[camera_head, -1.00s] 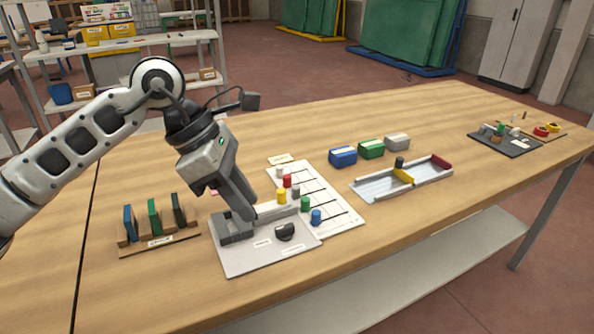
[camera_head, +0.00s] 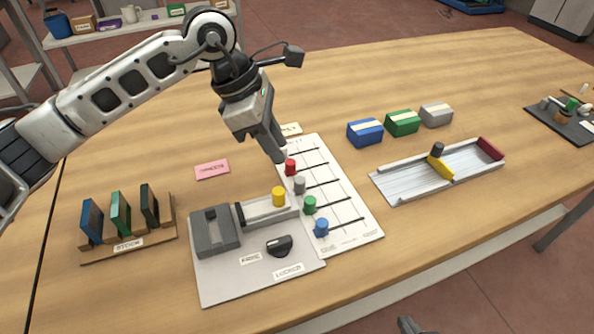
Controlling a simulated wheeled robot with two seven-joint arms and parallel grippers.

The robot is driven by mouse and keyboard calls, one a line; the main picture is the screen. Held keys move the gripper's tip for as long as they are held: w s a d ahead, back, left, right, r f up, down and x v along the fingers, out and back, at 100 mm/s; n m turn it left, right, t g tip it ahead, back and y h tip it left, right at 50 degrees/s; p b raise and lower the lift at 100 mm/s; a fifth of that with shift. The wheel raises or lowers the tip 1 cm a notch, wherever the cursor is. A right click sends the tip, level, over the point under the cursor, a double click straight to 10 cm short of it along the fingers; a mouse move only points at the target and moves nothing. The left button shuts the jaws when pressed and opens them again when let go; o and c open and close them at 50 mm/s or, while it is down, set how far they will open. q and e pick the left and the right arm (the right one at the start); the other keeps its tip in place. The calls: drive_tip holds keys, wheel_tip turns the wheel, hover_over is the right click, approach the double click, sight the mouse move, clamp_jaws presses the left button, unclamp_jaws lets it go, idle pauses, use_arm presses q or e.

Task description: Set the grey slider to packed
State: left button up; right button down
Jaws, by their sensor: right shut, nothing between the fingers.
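The grey slider (camera_head: 299,185) is a grey knob on the white slider board (camera_head: 350,225), at the left part of its dark track. A red knob (camera_head: 290,167) sits above it, green (camera_head: 310,204) and blue (camera_head: 321,228) knobs below it, all near the left. The words along the board's lower edge are too small to read. My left gripper (camera_head: 279,156) points down at the board's upper left, just above the red knob; its fingers look close together, and what is behind the tips is hidden. Only a dark tip of my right gripper (camera_head: 408,325) shows at the bottom edge.
Left of the board is a grey fixture plate (camera_head: 225,285) with a yellow knob (camera_head: 279,196) and a black knob (camera_head: 280,246). A stand of upright pieces (camera_head: 125,245) is further left. A metal tray (camera_head: 400,185) and three boxes (camera_head: 402,122) are at the right.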

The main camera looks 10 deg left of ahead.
sight(298, 179)
use_arm(q)
drive_tip(key=x, duration=0.9)
drive_tip(key=shift+w+f+p, duration=0.1)
drive_tip(key=shift+f+p, duration=0.1)
drive_tip(key=shift+p, duration=0.2)
clamp_jaws()
drive_tip(key=shift+d, duration=0.1)
